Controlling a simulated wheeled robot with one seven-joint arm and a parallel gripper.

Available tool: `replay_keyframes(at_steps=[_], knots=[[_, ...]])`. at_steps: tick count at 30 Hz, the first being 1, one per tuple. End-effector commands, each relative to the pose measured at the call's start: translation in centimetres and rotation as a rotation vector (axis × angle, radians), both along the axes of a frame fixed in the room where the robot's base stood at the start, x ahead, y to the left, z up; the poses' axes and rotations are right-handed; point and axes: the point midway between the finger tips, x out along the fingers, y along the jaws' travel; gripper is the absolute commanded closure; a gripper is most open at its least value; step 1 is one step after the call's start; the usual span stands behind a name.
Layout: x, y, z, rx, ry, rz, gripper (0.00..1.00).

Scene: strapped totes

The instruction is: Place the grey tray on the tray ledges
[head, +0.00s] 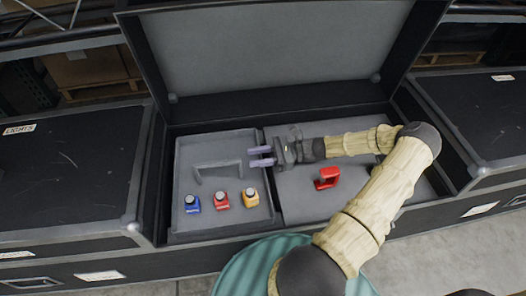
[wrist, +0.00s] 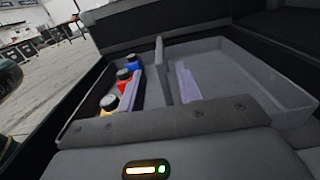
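The grey tray (head: 182,222) lies in the left part of the open black case. A raised grey bracket-shaped handle (head: 217,166) stands on its floor. A blue bottle (head: 192,204), a red bottle (head: 221,199) and a yellow bottle (head: 250,198) stand along its front. My gripper (head: 262,156) is above the tray's right side, pointing left towards the handle. Its two purple fingers are apart with nothing between them. In the wrist view (wrist: 160,85) the handle (wrist: 159,53) shows end-on, ahead of the finger gap. I cannot make out the tray ledges.
A red object (head: 327,178) sits on the grey surface (head: 300,205) right of the tray, under my arm. The case lid (head: 275,50) stands open behind. Closed black cases (head: 65,170) flank it on the left and right (head: 480,115).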

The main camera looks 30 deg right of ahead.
Motion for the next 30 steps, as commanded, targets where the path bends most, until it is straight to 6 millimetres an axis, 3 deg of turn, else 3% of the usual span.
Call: replay_keyframes(at_steps=[7,30], knots=[[-0.6,-1.8,0.0,0.0,0.0,-0.003,0.66],[-0.6,-1.7,0.3,0.0,0.0,-0.001,0.66]])
